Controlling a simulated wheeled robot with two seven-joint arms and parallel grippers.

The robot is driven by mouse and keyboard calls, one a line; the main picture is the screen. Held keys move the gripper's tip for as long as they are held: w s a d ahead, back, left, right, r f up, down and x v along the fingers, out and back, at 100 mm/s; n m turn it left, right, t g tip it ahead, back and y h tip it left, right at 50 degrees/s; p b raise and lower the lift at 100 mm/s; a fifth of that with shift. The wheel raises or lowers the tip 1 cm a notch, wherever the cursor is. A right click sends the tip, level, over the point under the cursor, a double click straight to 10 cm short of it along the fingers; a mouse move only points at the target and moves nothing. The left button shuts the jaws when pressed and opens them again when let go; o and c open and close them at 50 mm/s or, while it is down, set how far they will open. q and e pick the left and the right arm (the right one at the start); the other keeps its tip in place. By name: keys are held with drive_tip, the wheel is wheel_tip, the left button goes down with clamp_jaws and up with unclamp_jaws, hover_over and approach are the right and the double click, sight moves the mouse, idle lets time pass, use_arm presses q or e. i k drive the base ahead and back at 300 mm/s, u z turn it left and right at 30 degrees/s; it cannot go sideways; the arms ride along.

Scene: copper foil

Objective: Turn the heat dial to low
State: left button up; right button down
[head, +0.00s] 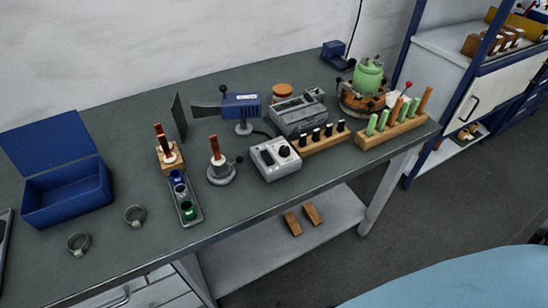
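The heat dial (284,151) looks like a small dark round knob on the top of a light grey control box (277,166). The box stands near the front edge of the bench, about the middle of the view. The dial's pointer and markings are too small to read, so I cannot tell its setting. Neither of my grippers shows in the head view.
The green bench (120,255) holds an open blue box (66,190), a small tray of jars (184,204), a blue-handled tool on a stand (243,108), a grey unit (298,116), wooden racks (396,130) and a green vessel (368,77).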

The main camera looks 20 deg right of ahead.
sight(283, 151)
drive_tip(key=u, duration=2.85)
drive_tip(key=k, duration=1)
drive_tip(key=z, duration=1.7)
